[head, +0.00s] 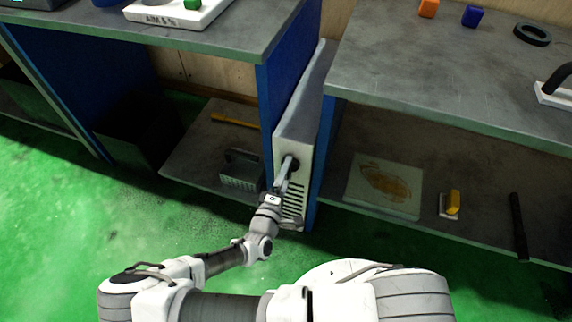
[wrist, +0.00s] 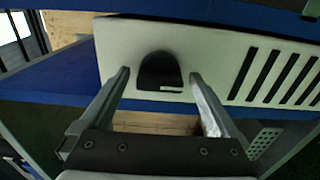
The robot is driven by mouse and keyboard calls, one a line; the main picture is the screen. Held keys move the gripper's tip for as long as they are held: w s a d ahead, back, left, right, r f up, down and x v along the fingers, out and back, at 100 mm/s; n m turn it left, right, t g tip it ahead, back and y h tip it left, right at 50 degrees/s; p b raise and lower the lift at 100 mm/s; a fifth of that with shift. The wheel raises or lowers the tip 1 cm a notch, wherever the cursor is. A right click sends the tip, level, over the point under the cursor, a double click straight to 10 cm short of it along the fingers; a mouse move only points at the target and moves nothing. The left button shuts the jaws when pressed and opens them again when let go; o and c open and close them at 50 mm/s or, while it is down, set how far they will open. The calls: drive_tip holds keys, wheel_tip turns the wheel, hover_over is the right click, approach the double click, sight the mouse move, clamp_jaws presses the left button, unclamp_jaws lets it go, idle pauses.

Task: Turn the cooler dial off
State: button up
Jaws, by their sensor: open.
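The cooler is a narrow white box (head: 297,127) with a vented front, standing between the two benches in the head view. Its white front panel (wrist: 215,45) with black vent slots fills much of the wrist view. The black dial (wrist: 160,72) on the panel is rounded, with a small white mark near its lower edge. In the head view the dial (head: 293,163) is partly covered by my gripper (head: 288,171). In the wrist view my gripper (wrist: 160,75) is open, with one finger on each side of the dial. I cannot tell whether the fingers touch it.
Blue bench side panels (head: 272,95) stand close on both sides of the cooler. A grey basket (head: 242,170) sits on the lower left shelf. A flat board (head: 384,185) and a yellow-handled item (head: 452,203) lie on the lower right shelf. The green floor (head: 60,230) in front is open.

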drive_tip(key=shift+w+d, duration=0.15)
drive_tip(key=shift+w, duration=0.25)
drive_tip(key=c, duration=1.3)
drive_tip(key=shift+c, duration=0.2)
